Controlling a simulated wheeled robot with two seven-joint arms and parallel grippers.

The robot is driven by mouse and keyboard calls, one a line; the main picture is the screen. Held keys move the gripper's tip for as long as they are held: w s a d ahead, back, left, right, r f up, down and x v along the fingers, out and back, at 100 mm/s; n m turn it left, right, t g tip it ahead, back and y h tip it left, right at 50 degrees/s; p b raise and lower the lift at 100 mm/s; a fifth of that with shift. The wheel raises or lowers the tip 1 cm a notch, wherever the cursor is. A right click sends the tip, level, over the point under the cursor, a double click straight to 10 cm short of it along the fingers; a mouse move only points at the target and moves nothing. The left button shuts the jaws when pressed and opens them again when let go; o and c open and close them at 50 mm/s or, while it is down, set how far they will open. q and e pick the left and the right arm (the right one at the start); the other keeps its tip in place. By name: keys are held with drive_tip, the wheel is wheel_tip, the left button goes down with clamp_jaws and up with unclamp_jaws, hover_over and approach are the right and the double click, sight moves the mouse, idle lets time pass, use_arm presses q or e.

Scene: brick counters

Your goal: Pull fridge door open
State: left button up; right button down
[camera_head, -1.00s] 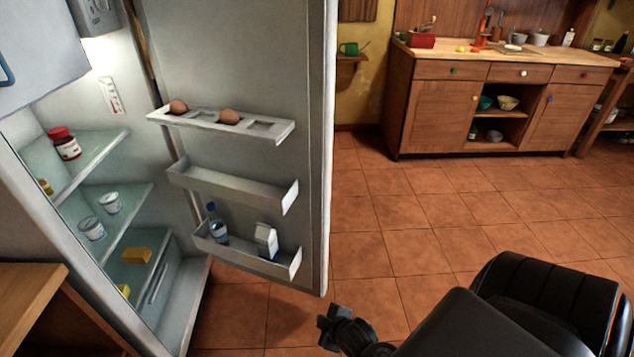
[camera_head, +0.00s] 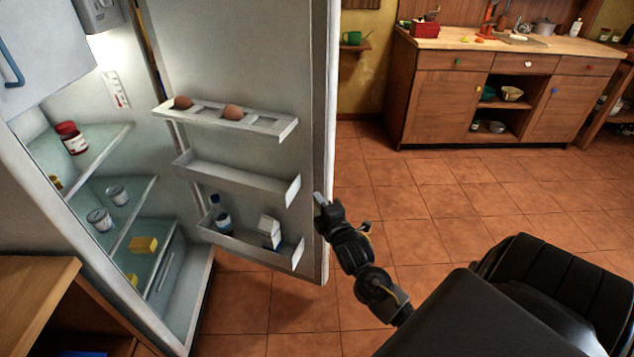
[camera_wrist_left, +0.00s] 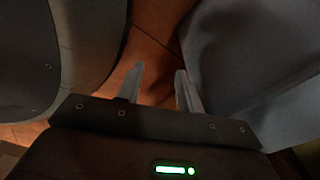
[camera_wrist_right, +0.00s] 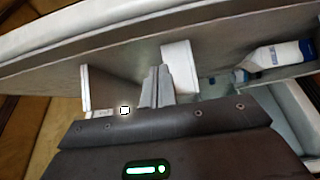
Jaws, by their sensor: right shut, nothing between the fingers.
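The fridge door (camera_head: 250,50) stands wide open, swung out to the right of the lit fridge interior (camera_head: 110,160). Its inner side faces me and bears shelves with eggs, a bottle and a carton. My right gripper (camera_head: 320,199) is shut and empty at the lower part of the door's free edge; I cannot tell whether it touches. In the right wrist view its fingers (camera_wrist_right: 157,86) are together, below the door (camera_wrist_right: 130,42) and its shelves. My left gripper (camera_wrist_left: 161,80) shows only in the left wrist view, open with nothing between its fingers.
Fridge shelves hold a red-lidded jar (camera_head: 71,138), tubs and yellow blocks. A wooden counter (camera_head: 35,280) stands at lower left. A wooden cabinet (camera_head: 440,105) stands across the room, with clear tiled floor (camera_head: 430,200) before it.

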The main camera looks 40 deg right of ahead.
sight(312, 173)
drive_tip(key=w+d, duration=0.1)
drive_tip(key=w, duration=0.1)
drive_tip(key=w+d, duration=0.3)
drive_tip(key=w, duration=0.1)
drive_tip(key=shift+w+d, duration=0.2)
drive_tip(key=shift+w, duration=0.05)
drive_tip(key=shift+w+d, duration=0.2)
use_arm(q)
drive_tip(key=shift+s+a+f, duration=0.15)
drive_tip(key=shift+s+a, duration=0.1)
drive_tip(key=shift+s, duration=0.15)
